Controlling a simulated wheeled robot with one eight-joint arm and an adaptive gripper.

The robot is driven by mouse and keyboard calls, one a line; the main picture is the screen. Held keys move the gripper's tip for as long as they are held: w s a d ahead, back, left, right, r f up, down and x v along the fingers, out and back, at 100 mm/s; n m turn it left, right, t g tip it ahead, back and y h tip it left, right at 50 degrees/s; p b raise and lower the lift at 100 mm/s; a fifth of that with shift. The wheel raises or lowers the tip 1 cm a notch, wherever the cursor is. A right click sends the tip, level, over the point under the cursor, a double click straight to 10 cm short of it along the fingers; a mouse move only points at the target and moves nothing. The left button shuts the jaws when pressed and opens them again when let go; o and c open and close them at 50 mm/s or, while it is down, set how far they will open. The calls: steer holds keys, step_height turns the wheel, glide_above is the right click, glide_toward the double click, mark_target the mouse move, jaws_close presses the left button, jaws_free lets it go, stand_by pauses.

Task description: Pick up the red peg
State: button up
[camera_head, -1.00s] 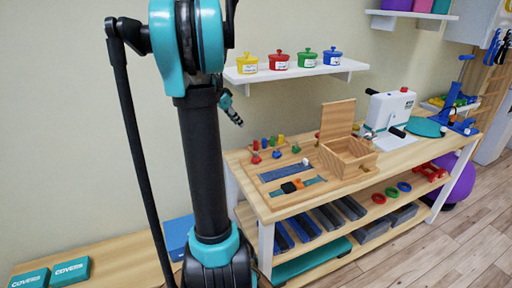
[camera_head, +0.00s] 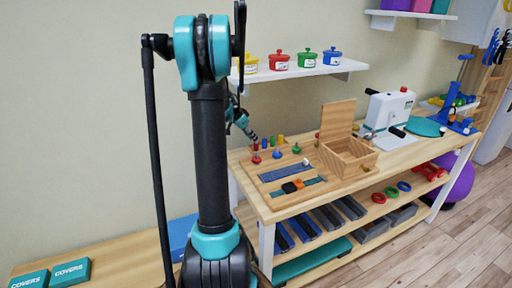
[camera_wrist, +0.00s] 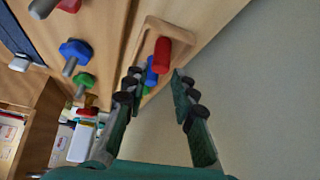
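The red peg (camera_wrist: 161,52) stands at the end of a row of pegs in a shallow wooden holder in the wrist view. It also shows at the table's back left in the head view (camera_head: 256,147). The blue peg (camera_wrist: 151,76) and green peg (camera_wrist: 146,90) are beside it in the row. My gripper (camera_wrist: 155,78) is open and empty, its fingers spread either side of the row in the picture. In the head view my gripper (camera_head: 250,134) hangs just above the red peg. The yellow peg (camera_head: 281,139) is at the row's far end.
Bolts with coloured heads, including a blue one (camera_wrist: 75,50), stand close to the peg holder. An open wooden box (camera_head: 345,158) is further right on the table. A wall shelf (camera_head: 300,72) with coloured pots hangs above and behind.

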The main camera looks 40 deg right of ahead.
mark_target(256, 146)
steer(key=x, duration=0.4)
steer(key=shift+d+f, duration=0.15)
steer(key=shift+f, duration=0.25)
steer(key=c, duration=0.5)
steer(key=shift+r, duration=0.1)
